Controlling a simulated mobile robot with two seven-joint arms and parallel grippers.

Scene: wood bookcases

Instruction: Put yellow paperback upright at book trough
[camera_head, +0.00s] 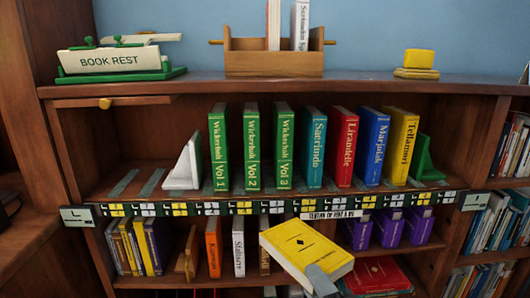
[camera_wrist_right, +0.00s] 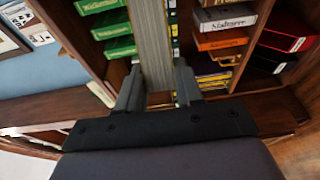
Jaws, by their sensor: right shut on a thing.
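The yellow paperback (camera_head: 300,246) is in front of the lower shelf in the head view, tilted, with its yellow cover facing up. My right gripper (camera_head: 321,282) is shut on its near edge. In the right wrist view the right gripper (camera_wrist_right: 158,88) has a finger on each side of the book, whose grey page edges (camera_wrist_right: 152,45) show. The wooden book trough (camera_head: 262,64) stands on top of the bookcase, with two pale books (camera_head: 299,25) upright in it. My left gripper is out of view.
The book rest (camera_head: 120,60) is left of the trough, and small yellow blocks (camera_head: 416,64) are to its right. The upper shelf holds an upright row of books (camera_head: 283,147) between bookends. The bookcase's top has bare room on both sides of the trough.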

